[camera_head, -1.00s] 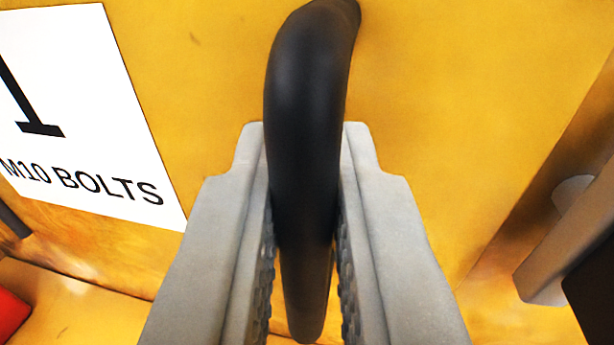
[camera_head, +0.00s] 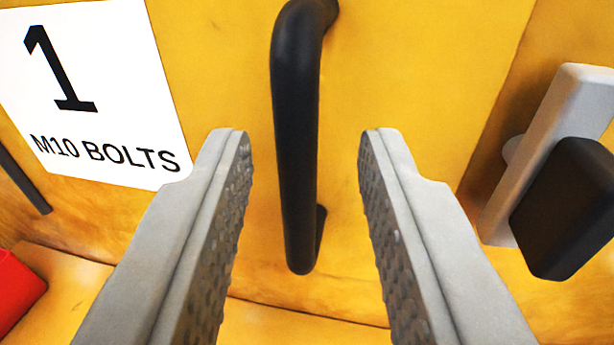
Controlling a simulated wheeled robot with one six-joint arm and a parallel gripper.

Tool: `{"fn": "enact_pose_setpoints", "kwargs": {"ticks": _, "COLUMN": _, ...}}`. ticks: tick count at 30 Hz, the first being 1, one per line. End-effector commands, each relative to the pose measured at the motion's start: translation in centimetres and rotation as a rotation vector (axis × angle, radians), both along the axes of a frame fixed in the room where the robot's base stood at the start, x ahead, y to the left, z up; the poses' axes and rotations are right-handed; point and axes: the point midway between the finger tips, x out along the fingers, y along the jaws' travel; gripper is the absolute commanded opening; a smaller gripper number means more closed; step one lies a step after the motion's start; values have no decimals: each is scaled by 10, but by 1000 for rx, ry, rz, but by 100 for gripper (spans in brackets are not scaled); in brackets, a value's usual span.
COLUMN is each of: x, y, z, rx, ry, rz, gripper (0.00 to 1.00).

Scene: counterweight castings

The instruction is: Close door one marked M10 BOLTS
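The yellow door (camera_head: 420,60) fills most of the view. A white label (camera_head: 105,95) reading "1 M10 BOLTS" is on its left part. A black bar handle (camera_head: 296,130) stands upright on the door in the middle of the view. My gripper (camera_head: 303,150) is open, one finger on each side of the handle, with clear gaps and no contact visible. I cannot tell from this view how far the door is from fully shut.
A grey bar with a dark block (camera_head: 568,208) is at the right, beside the door's edge. A red object (camera_head: 15,290) lies at the lower left on a yellow surface. A thin dark bar (camera_head: 22,182) is at the left edge.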

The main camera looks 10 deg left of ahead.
Motion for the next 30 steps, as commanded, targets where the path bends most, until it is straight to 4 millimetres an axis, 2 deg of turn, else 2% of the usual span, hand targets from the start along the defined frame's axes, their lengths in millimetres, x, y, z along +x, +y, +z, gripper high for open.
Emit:
{"fn": "enact_pose_setpoints", "kwargs": {"ticks": 3, "x": -26, "y": -3, "z": 1, "rx": 1, "ry": -1, "rz": -2, "gripper": 30}}
{"fn": "enact_pose_setpoints", "kwargs": {"ticks": 12, "x": -85, "y": -10, "z": 1, "rx": 0, "ry": 0, "rz": -2, "gripper": 30}}
{"fn": "enact_pose_setpoints", "kwargs": {"ticks": 18, "x": -117, "y": -14, "z": 1, "rx": 0, "ry": -1, "rz": -2, "gripper": 30}}
{"fn": "enact_pose_setpoints", "kwargs": {"ticks": 24, "x": -133, "y": -16, "z": 0, "rx": 1, "ry": -1, "rz": -1, "gripper": 30}}
{"fn": "enact_pose_setpoints", "kwargs": {"ticks": 30, "x": -136, "y": -16, "z": 0, "rx": 1, "ry": -1, "rz": 0, "gripper": 30}}
